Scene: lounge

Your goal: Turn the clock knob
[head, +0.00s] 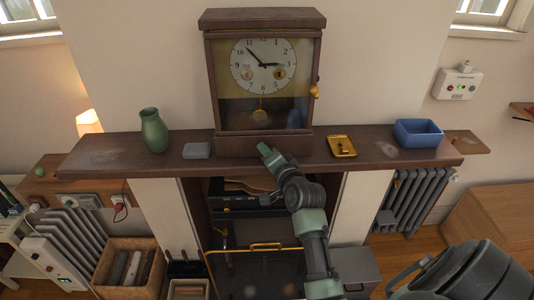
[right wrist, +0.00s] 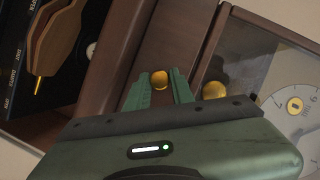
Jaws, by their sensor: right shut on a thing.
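The clock (head: 207,90) is a brown wooden case with a glass door, standing on the mantel shelf. Its white dial (head: 250,50) shows one hand towards 3 and one towards the upper left. A round golden knob (right wrist: 160,80) sits on the plain brown wood beside the door frame in the right wrist view. My right gripper (head: 264,149) is at the clock's base in the head view and hides the knob there. In the wrist view its green fingers (right wrist: 160,86) are shut on the knob, one on each side. My left gripper is not in view.
On the shelf (head: 380,158) stand a green vase (head: 154,131), a grey box (head: 197,151), a golden tray (head: 342,147) and a blue bowl (head: 418,133). The open fireplace recess lies below.

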